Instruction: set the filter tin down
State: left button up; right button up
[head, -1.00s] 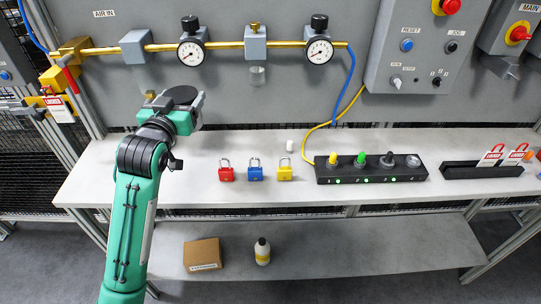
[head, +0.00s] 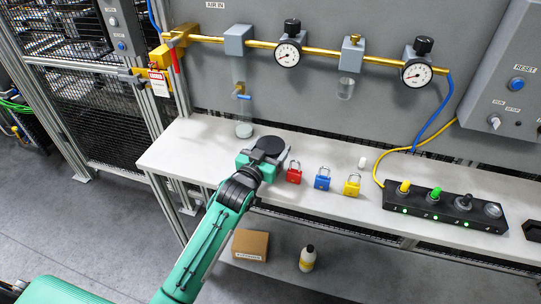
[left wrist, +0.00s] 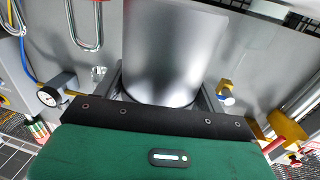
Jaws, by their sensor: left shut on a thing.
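The filter tin is a plain grey metal cylinder (left wrist: 175,50) in the left wrist view, between my two fingers. In the head view its dark round top (head: 270,145) shows, and the rest is mostly hidden by the gripper. My left gripper (head: 268,159) is shut on the tin over the left part of the white bench (head: 190,150), just left of the red padlock (head: 294,173). I cannot tell whether the tin's underside touches the bench. My right gripper is not in view.
A blue padlock (head: 322,178) and a yellow padlock (head: 352,185) stand to the right, then a black switch strip (head: 440,212). The bench's left end is clear.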

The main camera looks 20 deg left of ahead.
pick_arm(q)
jog(key=shift+f, duration=1.6)
jog(key=shift+f, duration=0.15)
jog(key=o, duration=0.9)
jog(key=shift+c, duration=0.2)
